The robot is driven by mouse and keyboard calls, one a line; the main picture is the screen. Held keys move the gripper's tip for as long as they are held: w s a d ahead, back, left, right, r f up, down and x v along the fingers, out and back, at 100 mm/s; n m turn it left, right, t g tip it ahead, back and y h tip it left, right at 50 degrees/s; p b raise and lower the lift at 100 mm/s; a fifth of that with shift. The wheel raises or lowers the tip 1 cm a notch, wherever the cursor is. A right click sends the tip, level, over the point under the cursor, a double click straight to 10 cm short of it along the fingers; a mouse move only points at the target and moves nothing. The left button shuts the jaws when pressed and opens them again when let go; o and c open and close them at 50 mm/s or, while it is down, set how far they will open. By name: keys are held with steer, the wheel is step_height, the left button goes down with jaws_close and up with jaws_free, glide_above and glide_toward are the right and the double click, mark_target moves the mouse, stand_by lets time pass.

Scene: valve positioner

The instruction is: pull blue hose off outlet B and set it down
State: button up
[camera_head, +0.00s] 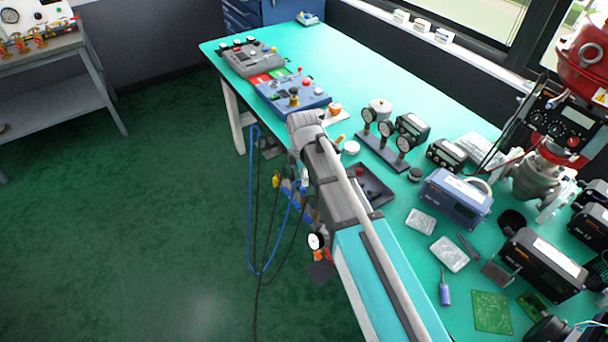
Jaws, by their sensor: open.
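The blue hose (250,200) hangs off the near-left side of the bench in a long loop that drops towards the floor. Its upper right end rises to a cluster of yellow and blue fittings (284,184) at the bench's edge. I cannot make out which fitting is outlet B, or whether the hose is seated on it. My arm reaches over the bench edge from the lower right. My gripper (302,178) is open, beside the fittings and largely hidden by my arm. I cannot tell whether it touches the hose.
Dark cables (262,240) hang beside the hose. A small gauge (315,241) sits at the bench edge. The teal bench (345,85) carries a blue control box (290,96), a gauge stand (380,152) and a black tray (372,187).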

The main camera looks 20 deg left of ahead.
mark_target(303, 197)
steer(key=shift+f+b, duration=3.8)
steer(key=shift+f, duration=0.3)
jaws_close()
